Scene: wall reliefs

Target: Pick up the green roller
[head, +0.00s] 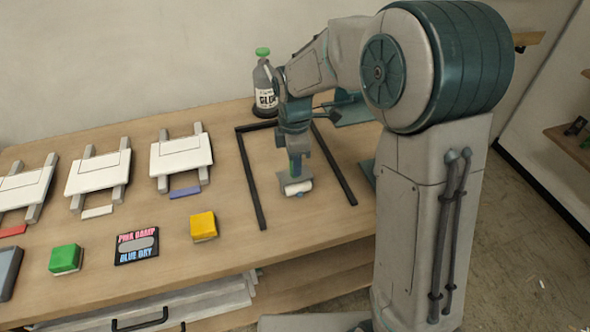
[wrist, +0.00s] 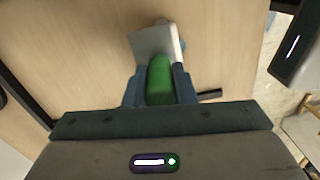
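The green roller has a green handle (wrist: 160,82) and a white roller head (head: 298,187). It is at the table inside a black frame, below my gripper (head: 294,158). In the wrist view, the fingers of my gripper (wrist: 160,88) lie close against both sides of the green handle, with no clear gap. The pale head (wrist: 153,42) sticks out beyond the fingertips. Whether the roller touches the tabletop or is slightly raised cannot be told.
Black bars (head: 250,180) form the frame on the wooden table (head: 120,255). A glue bottle (head: 265,85) stands behind it. White boards (head: 180,155) lie to the left, with a yellow block (head: 203,225), a dark label plate (head: 137,245) and a green block (head: 65,260) in front.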

